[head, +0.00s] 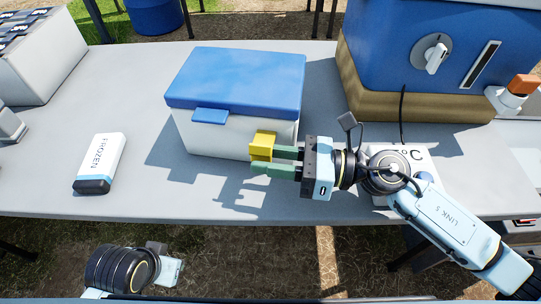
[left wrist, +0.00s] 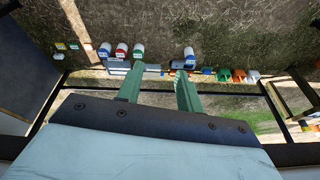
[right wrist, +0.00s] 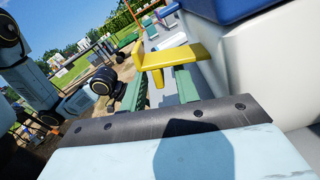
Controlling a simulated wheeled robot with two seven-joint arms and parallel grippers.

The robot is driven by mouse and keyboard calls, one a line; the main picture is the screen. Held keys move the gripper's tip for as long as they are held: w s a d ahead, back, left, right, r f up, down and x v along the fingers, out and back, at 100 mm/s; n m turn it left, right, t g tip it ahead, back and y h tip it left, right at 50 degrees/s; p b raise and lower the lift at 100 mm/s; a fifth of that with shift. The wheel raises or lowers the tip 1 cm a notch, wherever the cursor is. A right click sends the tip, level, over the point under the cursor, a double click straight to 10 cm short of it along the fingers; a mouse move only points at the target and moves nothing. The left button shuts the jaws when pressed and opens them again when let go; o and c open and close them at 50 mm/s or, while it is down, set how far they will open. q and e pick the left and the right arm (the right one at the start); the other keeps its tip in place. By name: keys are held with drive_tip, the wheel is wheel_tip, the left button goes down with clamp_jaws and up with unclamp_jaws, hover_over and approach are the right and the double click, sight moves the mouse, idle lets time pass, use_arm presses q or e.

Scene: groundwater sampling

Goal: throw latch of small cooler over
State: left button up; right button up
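The small cooler (head: 235,95) has a white body and a blue lid, which is closed, with a blue tab (head: 210,116) at its front. Its yellow latch (head: 262,146) sticks out at the lower front right; it also shows in the right wrist view (right wrist: 172,56). My right gripper (head: 264,161) is at the latch, its green fingers pointing left. In the right wrist view the fingers are apart, with the latch just past their tips; I cannot tell whether they touch. My left gripper (left wrist: 158,82) is open and empty, below the table's front edge.
A white FROZEN pack (head: 101,163) lies on the grey table (head: 50,190) left of the cooler. A large blue box (head: 400,50) on a tan base stands at the back right. The table between pack and cooler is clear.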

idle(0.3)
use_arm(q)
drive_tip(key=shift+s+d+r, duration=0.1)
drive_tip(key=shift+s+r, duration=0.05)
drive_tip(key=shift+r, duration=0.25)
use_arm(e)
drive_tip(key=s+d, duration=0.2)
drive_tip(key=d, duration=1.1)
drive_tip(key=shift+d, duration=0.15)
drive_tip(key=shift+r, duration=0.1)
